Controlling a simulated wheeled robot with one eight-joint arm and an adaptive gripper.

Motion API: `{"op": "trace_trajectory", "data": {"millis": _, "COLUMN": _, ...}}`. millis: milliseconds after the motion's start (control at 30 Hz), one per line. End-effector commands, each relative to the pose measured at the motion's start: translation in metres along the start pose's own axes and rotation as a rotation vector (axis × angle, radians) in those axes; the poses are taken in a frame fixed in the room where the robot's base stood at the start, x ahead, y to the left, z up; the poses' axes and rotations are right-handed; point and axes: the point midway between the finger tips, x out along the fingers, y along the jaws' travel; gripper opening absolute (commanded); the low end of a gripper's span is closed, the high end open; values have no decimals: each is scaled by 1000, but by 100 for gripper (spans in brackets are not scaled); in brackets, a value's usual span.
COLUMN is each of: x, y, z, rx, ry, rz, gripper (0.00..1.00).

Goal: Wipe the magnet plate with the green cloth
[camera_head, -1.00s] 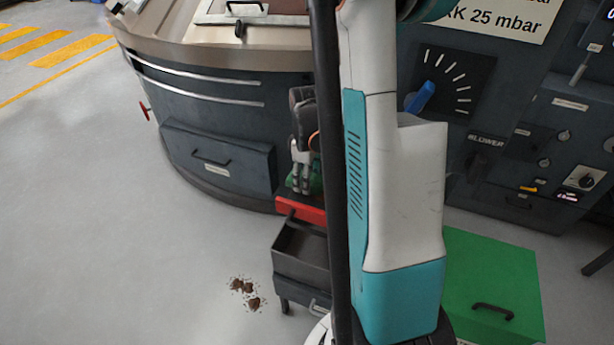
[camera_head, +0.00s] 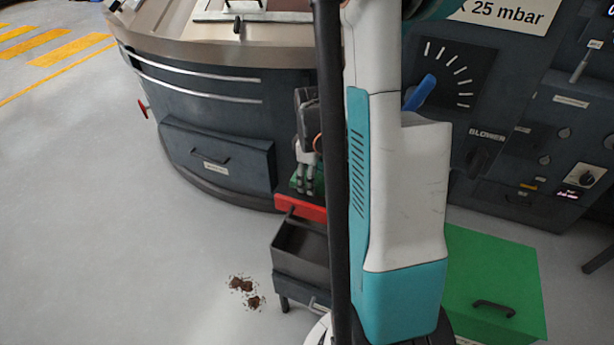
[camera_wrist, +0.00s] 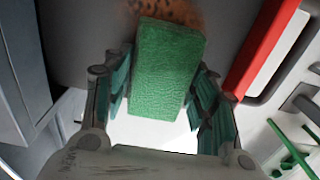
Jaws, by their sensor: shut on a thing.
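My gripper (camera_wrist: 160,88) is shut on the green cloth (camera_wrist: 168,68), a thick rectangular pad between its fingers in the wrist view. In the head view my gripper (camera_head: 306,188) points down at the red bar, with a bit of the cloth (camera_head: 296,182) showing beside the fingers. A dark grey surface (camera_wrist: 85,40) lies beyond the cloth in the wrist view, with a rusty brown speckled patch (camera_wrist: 180,12) at the cloth's far end; it appears to be the magnet plate. I cannot tell whether the cloth touches it. My own arm and column hide part of this area in the head view.
A red bar (camera_head: 302,207) is above a dark open bin (camera_head: 300,250); it also shows right of the cloth in the wrist view (camera_wrist: 262,45). Brown debris (camera_head: 246,290) lies on the floor. A green box (camera_head: 490,275) stands right. Open floor is left.

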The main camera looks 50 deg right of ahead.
Motion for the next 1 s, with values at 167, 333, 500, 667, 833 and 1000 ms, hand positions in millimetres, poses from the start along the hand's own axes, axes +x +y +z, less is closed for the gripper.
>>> {"op": "trace_trajectory", "data": {"millis": 167, "x": -1, "y": 0, "z": 16, "rx": 1, "ry": 0, "rz": 0, "gripper": 34}}
{"op": "trace_trajectory", "data": {"millis": 333, "x": -1, "y": 0, "z": 25, "rx": 0, "ry": 0, "rz": 0, "gripper": 34}}
{"op": "trace_trajectory", "data": {"millis": 500, "x": -1, "y": 0, "z": 30, "rx": 0, "ry": 0, "rz": 0, "gripper": 34}}
{"op": "trace_trajectory", "data": {"millis": 667, "x": 0, "y": 0, "z": 41, "rx": 2, "ry": 0, "rz": 0, "gripper": 34}}
{"op": "trace_trajectory", "data": {"millis": 833, "x": 1, "y": 0, "z": 55, "rx": 2, "ry": 0, "rz": 0, "gripper": 34}}
{"op": "trace_trajectory", "data": {"millis": 1000, "x": 2, "y": 0, "z": 65, "rx": 1, "ry": 0, "rz": 0, "gripper": 34}}
